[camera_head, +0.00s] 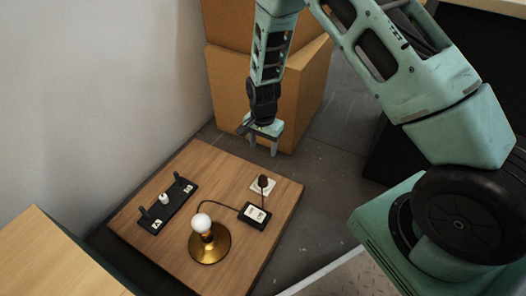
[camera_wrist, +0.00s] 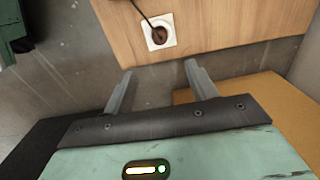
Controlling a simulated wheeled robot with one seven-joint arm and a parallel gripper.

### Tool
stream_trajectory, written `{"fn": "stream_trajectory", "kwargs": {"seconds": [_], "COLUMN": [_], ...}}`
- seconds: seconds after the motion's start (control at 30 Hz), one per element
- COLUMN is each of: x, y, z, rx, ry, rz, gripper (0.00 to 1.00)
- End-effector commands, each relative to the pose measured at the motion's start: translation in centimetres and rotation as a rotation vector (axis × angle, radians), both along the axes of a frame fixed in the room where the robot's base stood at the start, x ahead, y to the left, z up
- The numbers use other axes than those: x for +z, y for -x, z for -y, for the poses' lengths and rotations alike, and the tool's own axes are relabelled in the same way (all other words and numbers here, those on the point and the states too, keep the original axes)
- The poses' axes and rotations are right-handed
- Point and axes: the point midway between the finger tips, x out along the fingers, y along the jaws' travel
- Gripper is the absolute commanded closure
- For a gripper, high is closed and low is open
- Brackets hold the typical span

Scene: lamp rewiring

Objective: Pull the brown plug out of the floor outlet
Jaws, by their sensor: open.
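The brown plug (camera_head: 263,181) sits in the white floor outlet (camera_head: 256,190), set in the wooden board near its far right corner. In the wrist view the plug (camera_wrist: 158,36) sits in the white outlet plate (camera_wrist: 168,42), with a dark cord leading off it toward the top edge. My gripper (camera_head: 262,151) hangs above and beyond the far edge of the board, apart from the plug. In the wrist view my gripper (camera_wrist: 158,72) is open with nothing between its fingers, and the plug lies ahead of the fingertips.
The wooden board (camera_head: 170,259) also bears a brass lamp base (camera_head: 210,248) with a white bulb (camera_head: 201,223), a small black switch box (camera_head: 254,215) and a black holder (camera_head: 170,210). Cardboard boxes (camera_head: 228,90) stand behind my gripper. A wall (camera_head: 90,90) rises at the left.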

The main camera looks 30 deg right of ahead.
Motion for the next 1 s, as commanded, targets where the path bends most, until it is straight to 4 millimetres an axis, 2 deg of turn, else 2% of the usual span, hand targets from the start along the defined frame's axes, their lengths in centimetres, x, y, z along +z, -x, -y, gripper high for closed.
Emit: {"fn": "stream_trajectory", "kwargs": {"seconds": [0.17,0.8,1.0], "x": [-2.0,-14.1,-16.4], "y": [0.0,0.1,0.0], "z": [0.0,0.0,0.0], "rx": [-0.001,0.0,0.002], "ry": [0.0,-0.001,-0.001], "rz": [-0.002,-0.002,-0.001], "gripper": [0.43,0.43,0.43]}}
